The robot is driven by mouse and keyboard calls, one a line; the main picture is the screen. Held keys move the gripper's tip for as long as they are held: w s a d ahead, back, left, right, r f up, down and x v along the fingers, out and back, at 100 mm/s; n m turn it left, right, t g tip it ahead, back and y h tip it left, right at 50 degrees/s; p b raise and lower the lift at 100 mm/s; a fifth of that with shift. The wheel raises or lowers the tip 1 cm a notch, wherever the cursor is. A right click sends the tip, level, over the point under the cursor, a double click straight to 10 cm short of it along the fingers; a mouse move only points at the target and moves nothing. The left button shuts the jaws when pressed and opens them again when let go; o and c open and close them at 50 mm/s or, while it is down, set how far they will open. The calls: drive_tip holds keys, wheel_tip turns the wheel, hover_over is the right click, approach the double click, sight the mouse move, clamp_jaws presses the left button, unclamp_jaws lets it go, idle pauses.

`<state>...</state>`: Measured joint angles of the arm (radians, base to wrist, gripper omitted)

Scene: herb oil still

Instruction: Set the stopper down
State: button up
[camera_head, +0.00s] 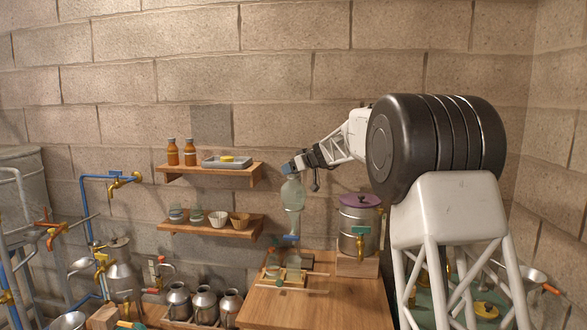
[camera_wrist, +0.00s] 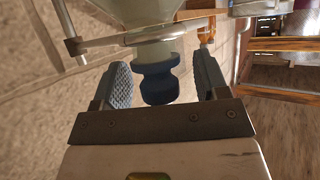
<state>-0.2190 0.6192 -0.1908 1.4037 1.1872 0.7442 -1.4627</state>
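A dark blue stopper (camera_wrist: 158,80) sits at the narrow neck of a pale green glass vessel (camera_wrist: 150,20) in the wrist view. My gripper (camera_wrist: 163,84) is open around the stopper, with a blue textured finger on each side and a visible gap on both sides. In the head view my gripper (camera_head: 291,167) is at the top of the upright glass vessel (camera_head: 292,194). There the blue stopper cannot be told apart from my blue fingers. Whether the stopper is fully seated in the neck cannot be told.
A grey tray (camera_head: 212,164) with a yellow disc (camera_head: 227,158) is on the upper shelf (camera_head: 245,172), beside brown bottles. The lower shelf (camera_head: 238,234) holds jars and cups. A metal pot (camera_head: 346,235) with a purple lid stands right of the vessel. The wooden table's front (camera_head: 310,312) is clear.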

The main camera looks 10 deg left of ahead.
drive_tip(key=shift+r, duration=0.2)
drive_tip(key=shift+r, duration=0.55)
drive_tip(key=v, duration=1.2)
idle(0.7)
